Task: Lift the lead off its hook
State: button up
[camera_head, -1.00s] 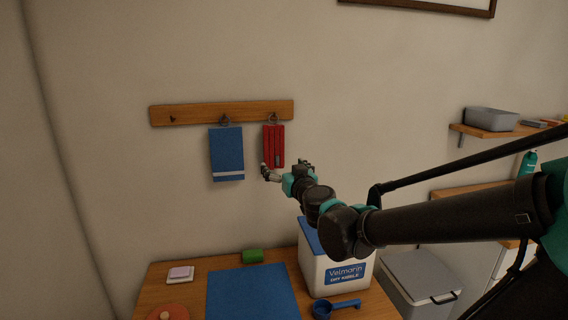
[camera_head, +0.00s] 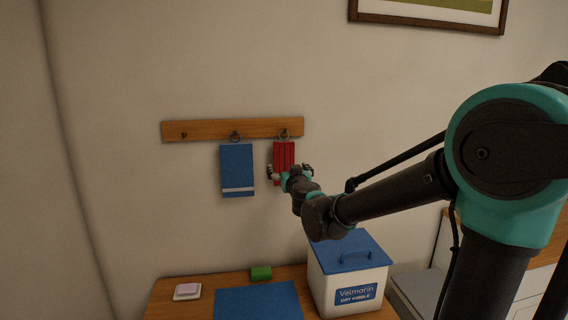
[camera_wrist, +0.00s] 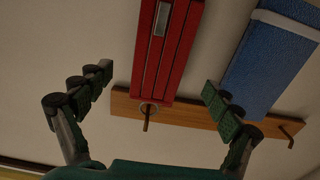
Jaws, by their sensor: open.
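The red lead (camera_head: 284,153) hangs in flat folded strips from the right-hand hook of the wooden hook rail (camera_head: 210,130) on the wall. My gripper (camera_head: 290,171) is at the lower part of the lead, and its fingers partly cover it there. In the wrist view, which sees the rail upside down, the lead (camera_wrist: 164,60) shows between the two spread fingers of my gripper (camera_wrist: 158,80), with a gap on each side. Its ring (camera_wrist: 149,107) is around the hook (camera_wrist: 147,121). My gripper is open and holds nothing.
A blue towel (camera_head: 237,168) hangs on the middle hook, close left of the lead; the left hook is bare. Below, a table holds a kibble bin (camera_head: 347,275), a blue mat (camera_head: 258,301) and a green block (camera_head: 261,273). The wall right of the lead is clear.

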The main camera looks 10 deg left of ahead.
aim_at(285, 156)
jog(key=x, duration=0.7)
jog(key=shift+w, duration=0.15)
jog(key=c, duration=1.3)
jog(key=shift+c, duration=0.2)
jog(key=shift+r, duration=0.15)
jog(key=shift+r, duration=0.35)
jog(key=shift+r, duration=0.35)
jog(key=shift+r, duration=0.3)
